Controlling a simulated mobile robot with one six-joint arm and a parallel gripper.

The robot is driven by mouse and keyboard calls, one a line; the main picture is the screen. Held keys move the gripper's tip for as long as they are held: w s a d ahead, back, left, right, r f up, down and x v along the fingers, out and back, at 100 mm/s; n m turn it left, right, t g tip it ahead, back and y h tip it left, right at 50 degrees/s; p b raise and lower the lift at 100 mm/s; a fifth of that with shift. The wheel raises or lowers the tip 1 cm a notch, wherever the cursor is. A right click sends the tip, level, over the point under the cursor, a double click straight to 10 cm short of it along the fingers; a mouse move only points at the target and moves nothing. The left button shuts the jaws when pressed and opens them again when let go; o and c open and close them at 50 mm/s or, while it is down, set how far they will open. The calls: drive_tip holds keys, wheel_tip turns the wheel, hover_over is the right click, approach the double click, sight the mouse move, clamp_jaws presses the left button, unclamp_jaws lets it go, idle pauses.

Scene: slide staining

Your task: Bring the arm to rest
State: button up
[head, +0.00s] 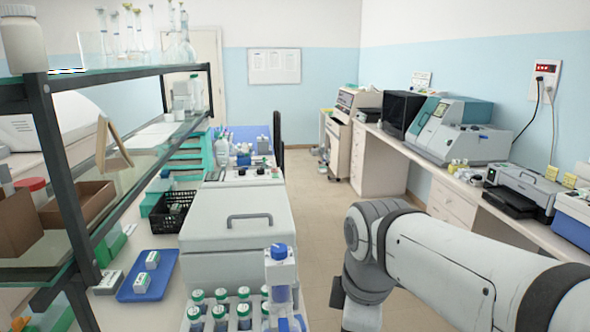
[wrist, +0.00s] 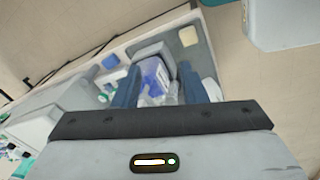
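My arm (head: 450,262) reaches in from the right of the head view, over the aisle floor, with its grey joint bent downward. My gripper (wrist: 160,70) shows in the wrist view, with its two dark blue fingers apart. A blue and white item (wrist: 154,76) appears in the gap between the fingers. It seems to lie beyond them, and I see no finger closed on it. The gripper's fingers cannot be made out in the head view.
A blue-capped bottle (head: 281,275) stands by a rack of green-capped bottles (head: 222,312) at the front. Left are a grey lidded box (head: 237,222), a blue tray (head: 135,287) and a glass shelf (head: 130,72). A bench with instruments (head: 458,130) lines the right wall. Aisle floor (head: 312,215) is clear.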

drive_tip(key=s+d+f+m+t, duration=0.1)
drive_tip(key=s+d+f+m, duration=0.3)
drive_tip(key=m, duration=1.1)
drive_tip(key=shift+d+f, duration=0.65)
drive_tip(key=shift+d, duration=0.25)
